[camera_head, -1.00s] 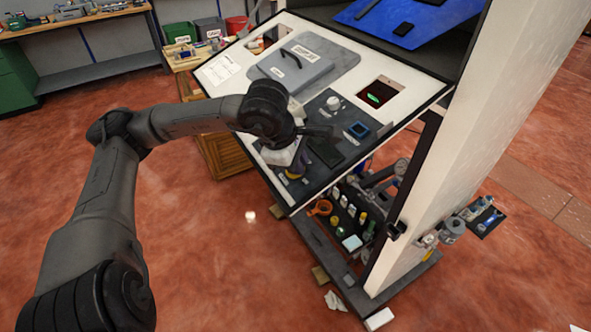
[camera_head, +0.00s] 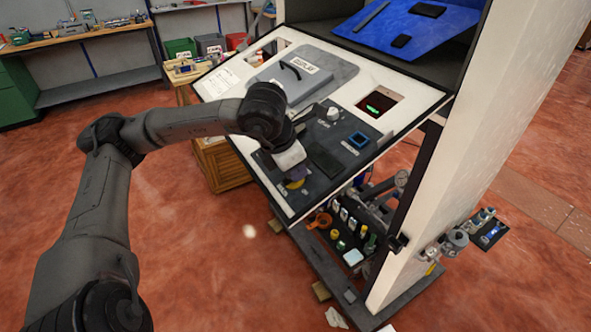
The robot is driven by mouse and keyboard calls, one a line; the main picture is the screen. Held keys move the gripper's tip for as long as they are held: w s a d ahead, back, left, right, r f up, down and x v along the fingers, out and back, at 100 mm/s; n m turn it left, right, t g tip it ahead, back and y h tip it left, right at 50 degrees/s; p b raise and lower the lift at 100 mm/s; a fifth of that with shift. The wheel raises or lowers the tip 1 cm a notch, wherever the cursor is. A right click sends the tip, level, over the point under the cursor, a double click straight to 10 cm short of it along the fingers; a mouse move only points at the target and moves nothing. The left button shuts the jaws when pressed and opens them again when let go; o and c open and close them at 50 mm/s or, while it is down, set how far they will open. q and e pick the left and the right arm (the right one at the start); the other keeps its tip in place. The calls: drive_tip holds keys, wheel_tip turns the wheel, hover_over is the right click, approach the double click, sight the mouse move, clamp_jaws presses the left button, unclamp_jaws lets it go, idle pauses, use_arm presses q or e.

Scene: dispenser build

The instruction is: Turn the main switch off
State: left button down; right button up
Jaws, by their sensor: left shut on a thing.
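The sloped control panel (camera_head: 371,145) has a dark plate at its lower part. A round yellow and purple piece, which looks like the main switch (camera_head: 297,184), sits at the lower left of that plate. My left gripper (camera_head: 294,174) reaches down onto it from above and is shut on it. The pale gripper body (camera_head: 288,155) covers most of the switch, so its handle and its setting are hidden. My right gripper is not in view.
A white knob (camera_head: 333,114), a blue-rimmed square (camera_head: 357,139) and a green-lit display (camera_head: 376,108) are on the panel. A grey lid with a handle (camera_head: 291,68) lies above.

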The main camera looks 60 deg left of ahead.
use_arm(q)
drive_tip(key=shift+a+n, duration=0.1)
drive_tip(key=shift+n, duration=0.6)
drive_tip(key=c, duration=1.2)
unclamp_jaws()
drive_tip(key=shift+o, duration=0.2)
drive_tip(key=shift+r, duration=0.1)
drive_tip(key=p+v, duration=0.1)
drive_tip(key=v, duration=1.2)
drive_tip(key=shift+s+r, duration=0.15)
drive_tip(key=shift+r, duration=0.1)
